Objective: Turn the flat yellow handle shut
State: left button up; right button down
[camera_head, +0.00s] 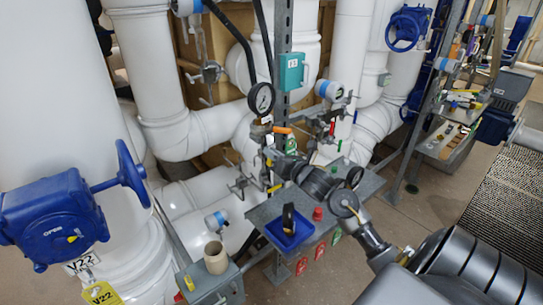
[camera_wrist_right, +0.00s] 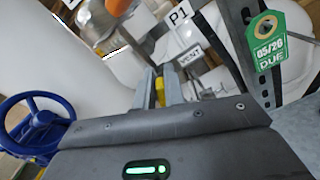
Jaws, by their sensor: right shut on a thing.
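The flat yellow handle (camera_wrist_right: 160,91) shows as a small yellow piece between the two fingers of my right gripper (camera_wrist_right: 161,86) in the right wrist view. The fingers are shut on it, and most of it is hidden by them. In the head view my right gripper (camera_head: 270,157) reaches in from the lower right to the pipework below the round gauge. Small yellow parts (camera_head: 275,187) show close to its fingertips there. How far the handle is turned cannot be told. My left gripper is not in view.
A round gauge (camera_head: 261,99) stands above the gripper, with an orange handle (camera_head: 282,130) nearby. A grey shelf (camera_head: 262,212) below carries a blue tray (camera_head: 289,231). A large blue valve (camera_head: 55,213) is at left. A green tag (camera_wrist_right: 266,42) hangs at right in the wrist view.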

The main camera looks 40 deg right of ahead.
jog(key=m, duration=0.3)
jog(key=shift+d+f, duration=0.15)
jog(key=shift+d, duration=0.1)
jog(key=shift+d+f+m+p, duration=0.1)
jog(key=shift+f+m+p, duration=0.25)
jog(key=shift+m, duration=1.3)
jog(key=shift+d+f+m+p, duration=0.15)
jog(key=shift+m+p, duration=0.35)
jog(key=shift+m, duration=1.2)
jog(key=shift+d+f+m+p, duration=0.1)
jog(key=shift+f+m+p, duration=0.25)
jog(key=shift+m, duration=1.3)
jog(key=c, duration=1.5)
grip_release()
jog(key=shift+s, duration=0.1)
